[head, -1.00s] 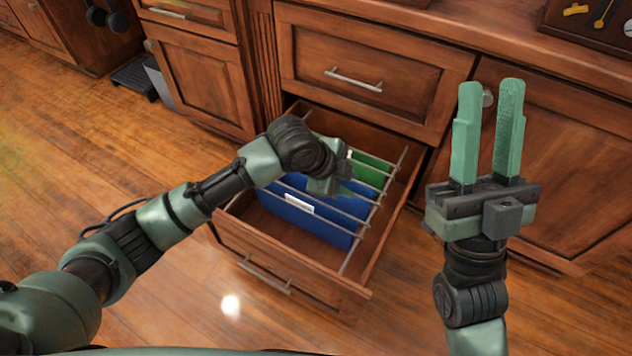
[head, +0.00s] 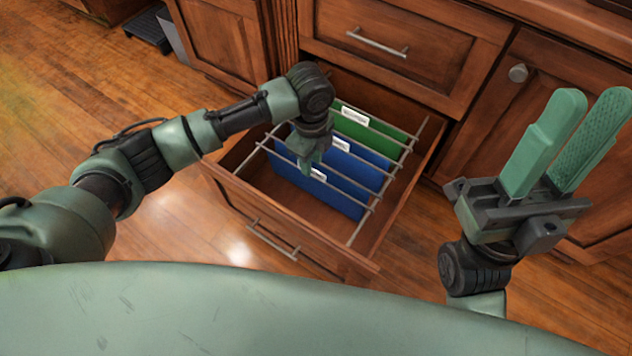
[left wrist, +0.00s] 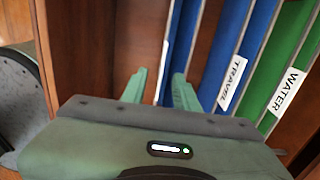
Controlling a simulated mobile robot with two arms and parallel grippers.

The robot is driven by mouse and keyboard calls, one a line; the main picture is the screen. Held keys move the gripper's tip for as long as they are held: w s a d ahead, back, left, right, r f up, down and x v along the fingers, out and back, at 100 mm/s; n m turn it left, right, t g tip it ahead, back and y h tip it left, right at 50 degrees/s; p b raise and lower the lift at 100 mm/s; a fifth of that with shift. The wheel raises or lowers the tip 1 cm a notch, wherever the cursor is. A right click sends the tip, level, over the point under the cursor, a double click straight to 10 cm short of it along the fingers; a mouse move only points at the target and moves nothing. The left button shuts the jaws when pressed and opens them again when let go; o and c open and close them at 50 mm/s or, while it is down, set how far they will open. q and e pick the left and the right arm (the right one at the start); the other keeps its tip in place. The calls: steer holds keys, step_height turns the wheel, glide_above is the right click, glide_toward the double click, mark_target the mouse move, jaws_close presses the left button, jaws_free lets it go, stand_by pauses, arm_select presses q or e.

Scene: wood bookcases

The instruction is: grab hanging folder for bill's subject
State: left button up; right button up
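A front blue hanging folder (head: 335,194) hangs in the open drawer; its white label is partly hidden and unreadable. A second blue folder (head: 372,172) behind it is labelled TRAVEL in the left wrist view (left wrist: 240,52). A green folder (head: 388,139) at the back is labelled WATER in the left wrist view (left wrist: 290,60). My left gripper (head: 308,163) points down at the front blue folder. In the left wrist view its fingers (left wrist: 158,82) are apart, with the front blue folder's edge (left wrist: 187,30) running between them; contact cannot be told. My right gripper (head: 590,105) is open, empty and raised at the right.
The drawer (head: 290,252) is pulled out, with thin metal rails (head: 362,222) across it and bare wood at its front. A closed drawer (head: 400,45) is above and a cabinet door (head: 510,115) to the right. The wooden floor (head: 190,222) at left is clear.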

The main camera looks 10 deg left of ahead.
mark_target(316, 179)
arm_select(q)
step_height(316, 179, down, 4)
steer(key=shift+w+r+b, duration=0.1)
steer(key=shift+b, duration=0.9)
jaws_close()
stand_by(0.6)
